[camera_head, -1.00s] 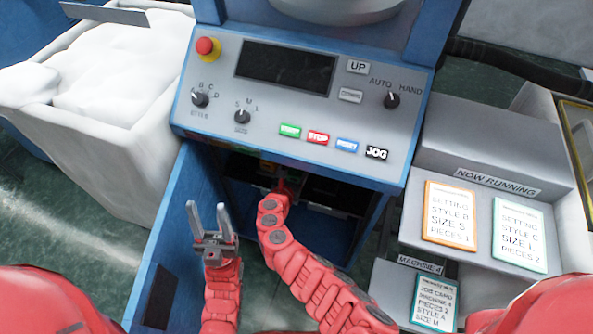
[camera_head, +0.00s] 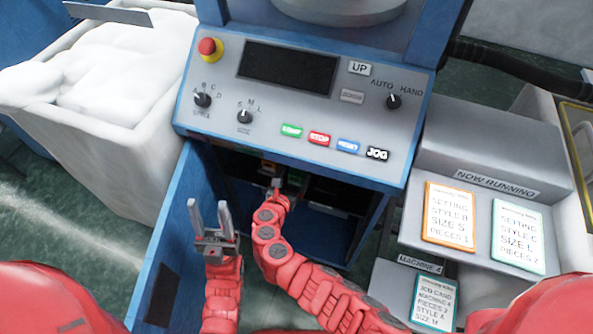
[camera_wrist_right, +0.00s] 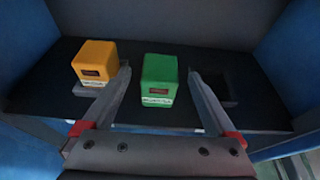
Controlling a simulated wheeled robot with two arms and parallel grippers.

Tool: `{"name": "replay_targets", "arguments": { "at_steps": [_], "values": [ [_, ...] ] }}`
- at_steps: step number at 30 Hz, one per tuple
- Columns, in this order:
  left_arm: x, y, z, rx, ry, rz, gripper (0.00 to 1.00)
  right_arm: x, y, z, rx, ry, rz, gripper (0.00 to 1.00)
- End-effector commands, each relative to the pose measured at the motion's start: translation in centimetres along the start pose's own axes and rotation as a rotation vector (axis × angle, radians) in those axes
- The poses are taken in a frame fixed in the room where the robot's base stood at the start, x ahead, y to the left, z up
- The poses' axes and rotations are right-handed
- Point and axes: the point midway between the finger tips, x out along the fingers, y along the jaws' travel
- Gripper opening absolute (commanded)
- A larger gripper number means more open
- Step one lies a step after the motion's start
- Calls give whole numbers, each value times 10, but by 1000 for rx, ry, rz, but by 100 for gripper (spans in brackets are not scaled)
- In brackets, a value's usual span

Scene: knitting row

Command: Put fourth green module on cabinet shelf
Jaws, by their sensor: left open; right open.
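In the right wrist view a green module (camera_wrist_right: 158,82) with a dark panel and a white label stands on the dark cabinet shelf (camera_wrist_right: 130,115). My right gripper (camera_wrist_right: 159,72) is open, with one finger on each side of the module and visible gaps to both. My left gripper (camera_head: 212,208) is open and empty, in front of the blue cabinet door.
A yellow module (camera_wrist_right: 95,63) stands on the shelf left of the green one. A dark recess (camera_wrist_right: 222,88) lies to the right. The open cabinet door (camera_head: 170,235) is at the left. The control panel (camera_head: 290,95) overhangs the opening. A grey card stand (camera_head: 480,165) is at the right.

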Motion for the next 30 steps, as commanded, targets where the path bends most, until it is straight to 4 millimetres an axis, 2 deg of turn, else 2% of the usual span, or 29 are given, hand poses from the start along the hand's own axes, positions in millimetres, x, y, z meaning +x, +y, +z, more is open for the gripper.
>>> {"name": "replay_targets", "arguments": {
  "at_steps": [3,9,30],
  "values": [
    [1,0,0,0,0,0,50,-16,0,-2,-3,2,3,92],
    [1,0,0,0,0,0,50,-31,1,-1,0,2,4,92],
    [1,0,0,0,0,0,50,-32,0,-1,-1,2,1,92]
  ]
}}
